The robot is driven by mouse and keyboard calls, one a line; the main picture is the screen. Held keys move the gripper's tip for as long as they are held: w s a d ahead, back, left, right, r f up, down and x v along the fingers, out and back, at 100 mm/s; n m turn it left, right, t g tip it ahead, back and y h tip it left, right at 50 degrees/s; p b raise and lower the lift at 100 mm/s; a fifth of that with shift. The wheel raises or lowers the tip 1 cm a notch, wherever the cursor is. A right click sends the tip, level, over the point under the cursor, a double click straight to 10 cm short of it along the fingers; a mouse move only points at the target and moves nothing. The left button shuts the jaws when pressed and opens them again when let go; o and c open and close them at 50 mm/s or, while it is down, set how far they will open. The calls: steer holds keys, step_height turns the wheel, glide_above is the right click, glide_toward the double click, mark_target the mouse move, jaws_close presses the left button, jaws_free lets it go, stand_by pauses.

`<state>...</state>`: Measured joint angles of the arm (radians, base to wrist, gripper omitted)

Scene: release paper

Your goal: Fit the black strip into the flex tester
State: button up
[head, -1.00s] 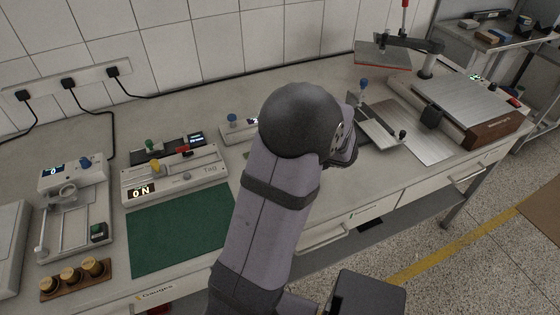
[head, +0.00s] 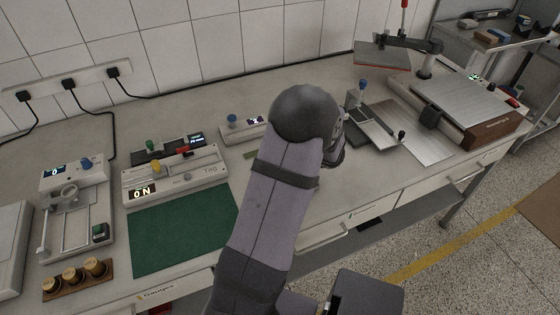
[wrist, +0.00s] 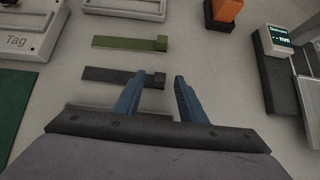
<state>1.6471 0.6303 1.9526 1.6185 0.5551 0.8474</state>
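The black strip (wrist: 108,76) lies flat on the bench in the wrist view, with a small raised block at its right end. My gripper (wrist: 160,80) is open, its two blue fingers apart. In the picture the strip's block end shows between the fingertips; I cannot tell the height above it. In the head view my arm hides the gripper and the black strip. No device is labelled as the flex tester; a pale device with a blue knob (head: 240,128) stands behind my arm, and its edge shows in the wrist view (wrist: 125,8).
A green strip (wrist: 126,43) lies parallel just beyond the black one. The "Tag" device (head: 175,178) and green mat (head: 182,230) are to the left. In the wrist view an orange block (wrist: 228,10) and a dark device with a screen (wrist: 278,38) are at right.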

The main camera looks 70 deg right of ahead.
steer(key=shift+x, duration=0.75)
jaws_close()
